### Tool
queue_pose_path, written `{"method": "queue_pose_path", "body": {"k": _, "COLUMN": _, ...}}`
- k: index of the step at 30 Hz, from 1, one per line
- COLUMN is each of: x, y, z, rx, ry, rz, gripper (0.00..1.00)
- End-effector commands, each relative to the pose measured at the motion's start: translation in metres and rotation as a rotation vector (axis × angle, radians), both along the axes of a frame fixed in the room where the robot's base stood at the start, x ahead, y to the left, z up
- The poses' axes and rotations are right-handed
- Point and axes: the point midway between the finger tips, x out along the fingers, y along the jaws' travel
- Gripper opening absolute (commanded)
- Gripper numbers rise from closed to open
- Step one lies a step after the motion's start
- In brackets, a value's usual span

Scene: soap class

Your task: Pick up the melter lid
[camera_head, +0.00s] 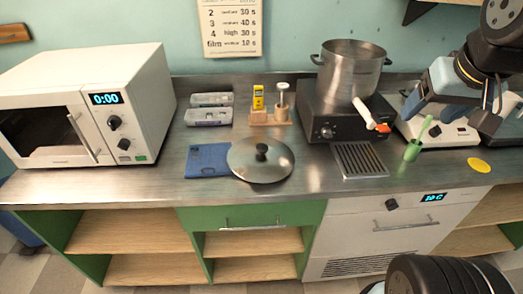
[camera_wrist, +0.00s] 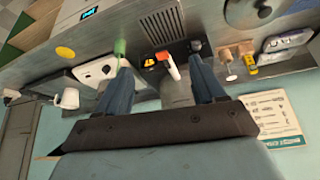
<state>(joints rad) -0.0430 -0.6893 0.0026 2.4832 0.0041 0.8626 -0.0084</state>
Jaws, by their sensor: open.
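The melter lid (camera_head: 276,165) is a round metal disc with a black knob on top. It lies flat on the steel counter in the middle of the head view, just right of a blue mat. In the wrist view the lid (camera_wrist: 240,14) is at the top right, cut by the frame edge. My gripper (camera_head: 452,103) is at the right of the head view, above the counter's right part and well away from the lid. Its two fingers stand apart in the wrist view (camera_wrist: 160,65), with nothing held between them.
A tall metal pot (camera_head: 350,72) with an orange-tipped tap stands on a black heater (camera_head: 322,122). A slatted drain (camera_head: 359,160) lies in front. A wooden holder (camera_head: 269,121) stands behind the lid, and a microwave (camera_head: 100,105) at left. Bare counter lies in front of the lid.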

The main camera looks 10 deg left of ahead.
Motion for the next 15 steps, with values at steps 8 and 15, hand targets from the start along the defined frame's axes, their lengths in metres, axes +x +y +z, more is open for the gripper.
{"method": "queue_pose_path", "body": {"k": 8, "x": 0.064, "y": 0.059, "z": -0.023, "rx": 0.003, "ry": 0.036, "rz": 0.167, "gripper": 0.73}}
{"method": "queue_pose_path", "body": {"k": 15, "x": 0.105, "y": 0.134, "z": -0.056, "rx": 0.009, "ry": 0.061, "rz": 0.318, "gripper": 0.73}}
